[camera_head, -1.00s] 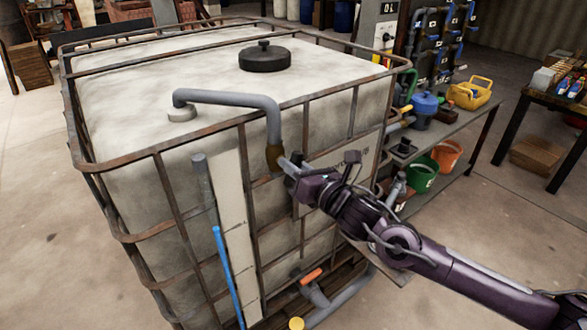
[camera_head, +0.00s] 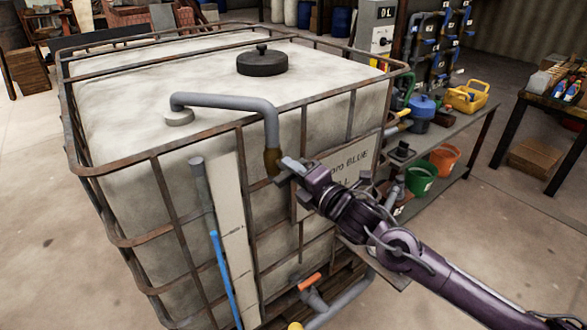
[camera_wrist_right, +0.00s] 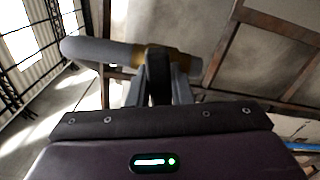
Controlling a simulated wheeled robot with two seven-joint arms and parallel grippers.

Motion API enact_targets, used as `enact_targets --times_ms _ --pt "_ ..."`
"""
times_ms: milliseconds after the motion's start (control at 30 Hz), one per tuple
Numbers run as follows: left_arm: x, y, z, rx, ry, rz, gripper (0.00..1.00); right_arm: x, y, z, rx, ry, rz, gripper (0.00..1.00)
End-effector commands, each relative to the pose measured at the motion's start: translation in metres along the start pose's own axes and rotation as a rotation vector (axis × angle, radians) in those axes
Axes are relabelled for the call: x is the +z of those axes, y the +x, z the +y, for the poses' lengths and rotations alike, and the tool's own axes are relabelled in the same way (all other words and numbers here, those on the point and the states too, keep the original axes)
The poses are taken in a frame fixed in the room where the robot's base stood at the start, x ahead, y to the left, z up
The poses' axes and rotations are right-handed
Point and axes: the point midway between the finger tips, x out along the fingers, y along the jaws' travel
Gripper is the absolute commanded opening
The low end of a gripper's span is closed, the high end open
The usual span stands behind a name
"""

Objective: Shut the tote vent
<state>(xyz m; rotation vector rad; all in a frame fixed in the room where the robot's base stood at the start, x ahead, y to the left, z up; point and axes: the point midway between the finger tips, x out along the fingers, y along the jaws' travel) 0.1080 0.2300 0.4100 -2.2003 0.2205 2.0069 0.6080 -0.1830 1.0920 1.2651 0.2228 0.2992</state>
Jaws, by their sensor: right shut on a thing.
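The white tote (camera_head: 200,62) stands in a rusty metal cage. A grey vent pipe (camera_head: 225,102) rises from its top, runs over the edge and bends down to a brass-coloured valve body (camera_head: 272,161). My right gripper (camera_head: 284,172) is at this brass part, below the pipe's bend. In the right wrist view, the gripper (camera_wrist_right: 158,95) is closed on an upright black handle (camera_wrist_right: 158,72) in front of the brass body (camera_wrist_right: 182,64). The grey pipe (camera_wrist_right: 90,51) runs off to the left there. The fingers partly hide the valve. My left gripper is out of view.
A black lid (camera_head: 262,63) sits on the tote's top. A blue tube (camera_head: 222,270) and an orange-handled lower valve (camera_head: 309,282) are at its front. A shelf with green (camera_head: 420,178) and orange buckets (camera_head: 446,158) stands to the right. The floor in front is open.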

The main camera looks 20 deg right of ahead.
Motion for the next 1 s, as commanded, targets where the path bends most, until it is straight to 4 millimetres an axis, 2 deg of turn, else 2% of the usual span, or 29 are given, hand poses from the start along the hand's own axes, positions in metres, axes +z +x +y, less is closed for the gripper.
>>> enact_targets --times_ms 200,433,1000 --pt "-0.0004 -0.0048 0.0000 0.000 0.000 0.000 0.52 0.0006 0.0000 -0.0010 -0.001 0.155 -0.001 0.00" --pt "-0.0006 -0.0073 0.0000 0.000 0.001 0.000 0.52 0.0003 0.0000 -0.0018 0.000 0.259 -0.001 0.00" --pt "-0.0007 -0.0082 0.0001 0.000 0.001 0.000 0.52 -0.0001 0.0000 -0.0032 -0.001 0.310 -0.001 0.00"
